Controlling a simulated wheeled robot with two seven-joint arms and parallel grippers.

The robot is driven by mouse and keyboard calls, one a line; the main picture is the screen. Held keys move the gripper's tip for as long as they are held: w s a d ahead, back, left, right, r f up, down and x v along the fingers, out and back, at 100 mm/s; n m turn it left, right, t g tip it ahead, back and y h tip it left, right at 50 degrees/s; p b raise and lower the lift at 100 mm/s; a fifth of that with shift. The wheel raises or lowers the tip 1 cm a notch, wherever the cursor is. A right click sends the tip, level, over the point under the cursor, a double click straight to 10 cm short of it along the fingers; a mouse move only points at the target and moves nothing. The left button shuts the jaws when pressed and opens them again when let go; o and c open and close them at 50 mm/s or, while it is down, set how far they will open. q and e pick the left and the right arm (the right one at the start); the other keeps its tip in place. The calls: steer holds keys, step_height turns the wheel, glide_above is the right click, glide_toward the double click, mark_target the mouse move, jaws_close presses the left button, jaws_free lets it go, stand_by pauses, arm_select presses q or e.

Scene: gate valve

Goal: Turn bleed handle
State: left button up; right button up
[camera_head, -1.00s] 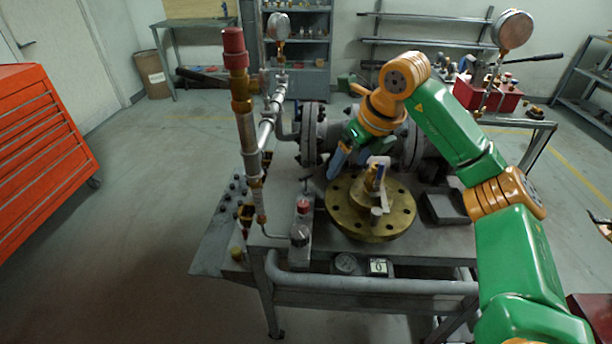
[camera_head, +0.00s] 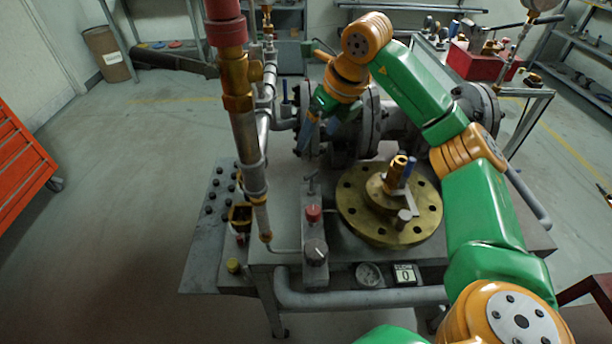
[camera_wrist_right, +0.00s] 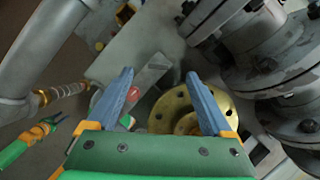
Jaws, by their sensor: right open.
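I cannot tell for sure which part is the bleed handle. A grey manifold block (camera_head: 316,236) at the bench's front carries a red knob (camera_head: 313,213), a dark round knob (camera_head: 316,252) and a small T-shaped handle (camera_head: 311,182) at its far end. The red knob also shows in the wrist view (camera_wrist_right: 133,93). My right gripper (camera_head: 309,132) hangs above and behind the T-handle, apart from the block. In the wrist view its two blue fingers (camera_wrist_right: 161,84) are spread with nothing between them. What seems to be my left gripper (camera_wrist_right: 53,122) shows small at the wrist view's left.
A red-capped vertical pipe (camera_head: 246,150) rises at the block's left. The grey flanged valve body (camera_head: 368,120) stands behind. Open floor lies left of the bench.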

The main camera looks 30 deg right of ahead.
step_height(320, 180, down, 3)
steer(key=s+b, duration=0.2)
steer(key=b, duration=0.4)
glide_above(312, 174)
steer(key=s, duration=0.2)
steer(key=f, duration=0.4)
steer(key=shift+s+d+f, duration=0.1)
steer(key=shift+d+f, duration=0.05)
steer(key=shift+d, duration=0.1)
steer(key=x, duration=0.6)
steer(key=shift+f, duration=0.2)
jaws_close()
steer(key=shift+r, duration=0.1)
